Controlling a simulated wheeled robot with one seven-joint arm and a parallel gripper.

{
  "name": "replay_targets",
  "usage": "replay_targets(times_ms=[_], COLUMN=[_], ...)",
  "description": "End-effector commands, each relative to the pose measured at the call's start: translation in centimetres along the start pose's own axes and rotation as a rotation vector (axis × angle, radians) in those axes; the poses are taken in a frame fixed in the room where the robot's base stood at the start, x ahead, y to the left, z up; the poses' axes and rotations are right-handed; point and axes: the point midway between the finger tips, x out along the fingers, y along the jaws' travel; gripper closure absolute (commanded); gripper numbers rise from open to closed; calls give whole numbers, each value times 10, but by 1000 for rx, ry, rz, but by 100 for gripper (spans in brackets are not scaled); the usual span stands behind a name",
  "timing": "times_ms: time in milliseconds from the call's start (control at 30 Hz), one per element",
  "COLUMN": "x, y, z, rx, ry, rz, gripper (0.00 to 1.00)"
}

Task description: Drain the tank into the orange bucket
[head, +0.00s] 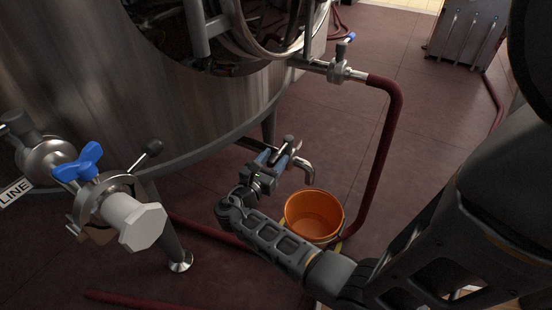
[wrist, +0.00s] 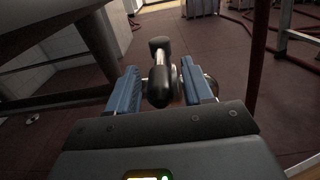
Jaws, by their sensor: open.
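The steel tank (head: 200,95) fills the upper left of the head view. A drain valve with a bent metal spout (head: 306,168) sits low at the tank's near side. The orange bucket (head: 315,214) stands on the floor under the spout and looks empty. My gripper (head: 272,157) is at the drain valve, behind the spout. In the wrist view my gripper (wrist: 162,90) is open, its blue fingers on either side of the valve's black-knobbed handle (wrist: 160,82). I cannot tell whether either finger touches the handle. The handle's lower part is hidden.
A blue-handled valve (head: 82,163) with a white hexagonal cap (head: 143,226) is at the left. A dark red hose (head: 386,140) runs from an upper valve (head: 338,70) down past the bucket's right. A steel cabinet (head: 468,35) stands at the back right. Open floor lies behind the bucket.

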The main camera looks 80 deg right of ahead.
Motion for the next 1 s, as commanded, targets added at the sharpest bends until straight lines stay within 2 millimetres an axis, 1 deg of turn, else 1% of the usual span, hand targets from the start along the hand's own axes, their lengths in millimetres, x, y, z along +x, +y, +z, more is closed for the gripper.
replay_targets(times_ms=[33,100,200,467,1000], x=[6,12,16,16,16], y=[-1,0,0,0,0], z=[-1,0,0,0,0], rx=[1,2,2,2,2], ry=[-1,0,-1,0,0], rz=[-4,-2,-1,0,0], gripper=[49,49,49,49,100])
